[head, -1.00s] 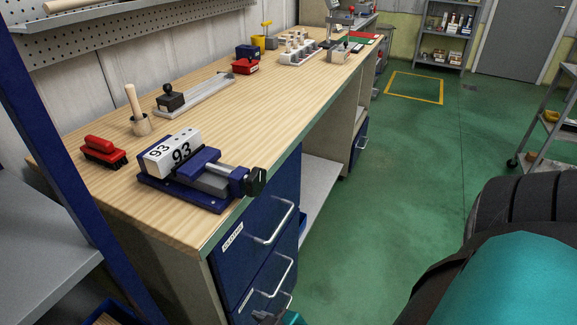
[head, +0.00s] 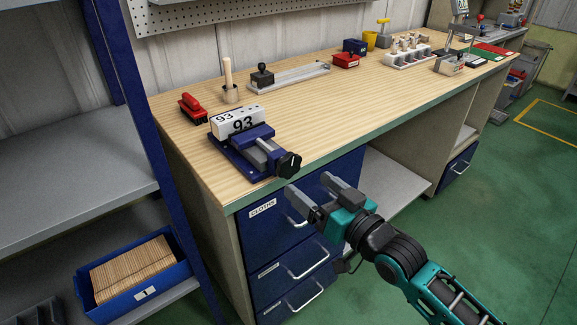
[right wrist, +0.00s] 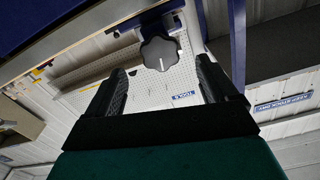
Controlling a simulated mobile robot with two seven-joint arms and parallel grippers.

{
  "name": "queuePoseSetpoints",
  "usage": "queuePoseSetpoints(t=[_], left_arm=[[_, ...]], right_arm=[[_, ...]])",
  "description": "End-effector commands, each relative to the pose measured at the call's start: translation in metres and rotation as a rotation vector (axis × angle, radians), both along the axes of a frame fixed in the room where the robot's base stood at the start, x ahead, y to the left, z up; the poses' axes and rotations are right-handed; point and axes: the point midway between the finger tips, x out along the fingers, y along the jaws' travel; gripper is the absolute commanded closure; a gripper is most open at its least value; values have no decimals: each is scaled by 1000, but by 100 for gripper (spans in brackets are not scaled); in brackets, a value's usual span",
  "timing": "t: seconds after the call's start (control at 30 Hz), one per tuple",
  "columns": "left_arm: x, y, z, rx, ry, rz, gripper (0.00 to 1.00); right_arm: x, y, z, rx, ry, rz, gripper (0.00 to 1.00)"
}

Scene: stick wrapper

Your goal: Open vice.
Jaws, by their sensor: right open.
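The blue vice (head: 262,150) is on the wooden workbench near its front left corner. A white block (head: 238,121) marked 93 sits between its jaws. The vice's black knob (head: 289,163) faces the front edge of the bench. My right gripper (head: 308,184) is open and empty, in front of the bench, just below and to the right of the knob. In the right wrist view the knob (right wrist: 158,53) appears ahead, between the open fingers (right wrist: 160,75) and apart from them. My left gripper is not in view.
The workbench (head: 330,120) has blue drawers (head: 285,225) with handles below. A blue shelf post (head: 150,150) is at left.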

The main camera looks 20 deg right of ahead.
Motion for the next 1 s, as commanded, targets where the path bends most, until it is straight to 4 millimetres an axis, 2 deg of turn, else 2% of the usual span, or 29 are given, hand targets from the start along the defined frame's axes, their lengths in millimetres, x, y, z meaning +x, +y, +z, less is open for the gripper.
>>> queuePoseSetpoints(t=[0.3,0.5,0.9,1.0], left_arm=[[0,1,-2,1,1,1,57],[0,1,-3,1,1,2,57],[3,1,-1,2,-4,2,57],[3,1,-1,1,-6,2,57]], right_arm=[[52,19,1,-1,-3,0,14],[72,26,0,-1,1,0,14],[78,29,0,-3,1,-1,14],[78,29,0,-3,1,0,22]])
